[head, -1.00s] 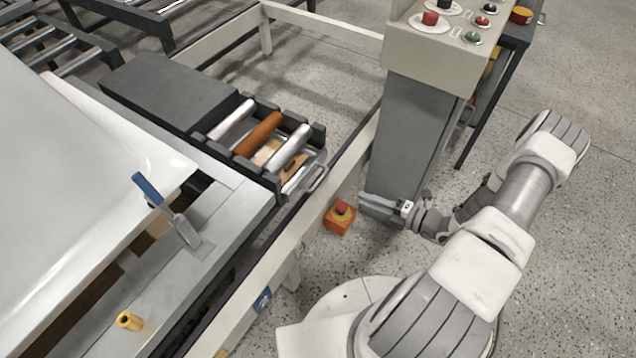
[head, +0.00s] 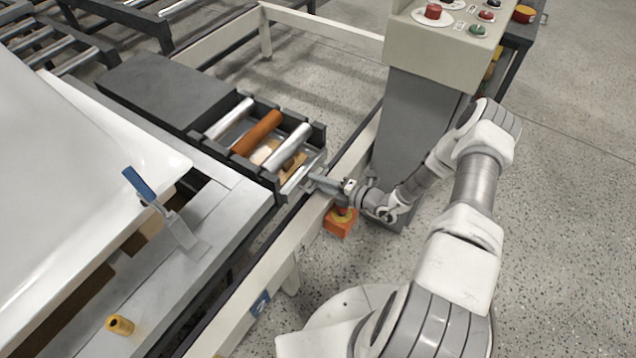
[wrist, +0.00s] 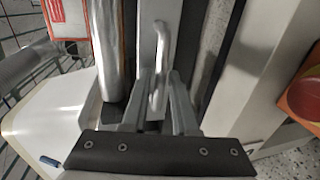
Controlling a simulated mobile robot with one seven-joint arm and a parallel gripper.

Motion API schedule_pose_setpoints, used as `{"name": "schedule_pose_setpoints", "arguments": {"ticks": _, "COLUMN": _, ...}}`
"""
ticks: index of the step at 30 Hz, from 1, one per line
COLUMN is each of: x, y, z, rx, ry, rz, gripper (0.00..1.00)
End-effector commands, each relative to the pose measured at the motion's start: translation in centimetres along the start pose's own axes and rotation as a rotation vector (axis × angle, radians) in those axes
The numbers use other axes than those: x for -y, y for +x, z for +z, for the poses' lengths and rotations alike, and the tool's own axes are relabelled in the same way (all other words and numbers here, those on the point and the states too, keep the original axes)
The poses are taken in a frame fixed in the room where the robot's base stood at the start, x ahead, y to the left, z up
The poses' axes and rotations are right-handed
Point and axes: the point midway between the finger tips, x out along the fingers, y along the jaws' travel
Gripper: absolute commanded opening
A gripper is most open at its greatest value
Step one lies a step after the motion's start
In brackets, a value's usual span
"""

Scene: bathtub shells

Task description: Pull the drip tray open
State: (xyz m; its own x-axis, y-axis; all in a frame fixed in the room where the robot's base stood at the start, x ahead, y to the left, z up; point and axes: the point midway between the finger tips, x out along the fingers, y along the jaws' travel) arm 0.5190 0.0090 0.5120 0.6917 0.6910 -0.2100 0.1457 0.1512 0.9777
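The drip tray (head: 294,180) is a pale, shallow tray under the rollers at the end of the dark roller frame. Its metal bar handle (wrist: 163,45) shows clearly in the wrist view, standing off the tray's grey front (wrist: 147,45). My gripper (head: 313,182) is at the tray front and hides most of the handle in the head view. In the wrist view my gripper (wrist: 160,85) has its fingers apart, one on each side of the handle's near end. A gap shows between the fingers and the bar.
Two silver rollers and an orange roller (head: 257,132) lie above the tray. A cream rail (head: 340,165) runs beneath my gripper. A red-and-orange emergency stop box (head: 340,225) is just below my wrist. The control pedestal (head: 415,130) stands to the right.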

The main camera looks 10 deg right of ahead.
Motion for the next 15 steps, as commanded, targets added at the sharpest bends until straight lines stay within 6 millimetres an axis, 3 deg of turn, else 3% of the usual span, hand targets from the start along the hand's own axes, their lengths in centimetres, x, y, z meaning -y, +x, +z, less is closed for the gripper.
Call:
{"name": "schedule_pose_setpoints", "arguments": {"ticks": 8, "x": -0.02, "y": 0.22, "z": -0.01, "rx": 0.000, "ry": 0.001, "rz": 0.000, "gripper": 0.27}}
{"name": "schedule_pose_setpoints", "arguments": {"ticks": 13, "x": -0.02, "y": 0.21, "z": -0.02, "rx": 0.000, "ry": 0.001, "rz": 0.000, "gripper": 0.00}}
{"name": "schedule_pose_setpoints", "arguments": {"ticks": 15, "x": -0.02, "y": 0.20, "z": -0.02, "rx": 0.000, "ry": 0.001, "rz": 0.000, "gripper": 0.00}}
